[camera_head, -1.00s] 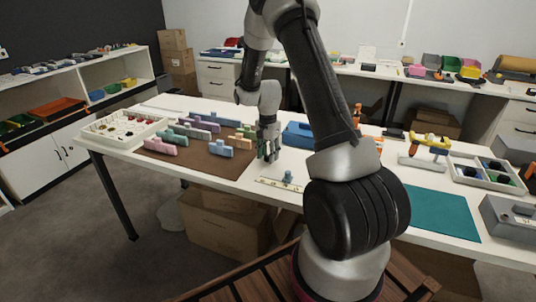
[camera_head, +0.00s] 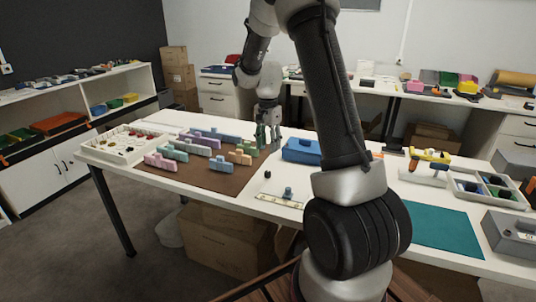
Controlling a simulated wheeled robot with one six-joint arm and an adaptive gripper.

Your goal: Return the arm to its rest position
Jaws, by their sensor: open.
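My gripper (camera_head: 268,136) hangs at the end of my arm above the far middle of the white table (camera_head: 240,200). Its fingers point down and are apart, with nothing seen between them. It is behind the right edge of the brown mat (camera_head: 190,176) and left of a blue case (camera_head: 301,151). My upper arm and the large dark joint stand in front of the table and hide part of its middle.
Several pastel blocks (camera_head: 220,164) stand on the brown mat. A white tray of small parts (camera_head: 128,143) is at the left. A yellow-handled tool (camera_head: 429,157), a divided tray (camera_head: 488,187), a teal mat (camera_head: 440,228) and a grey box (camera_head: 508,235) are at the right.

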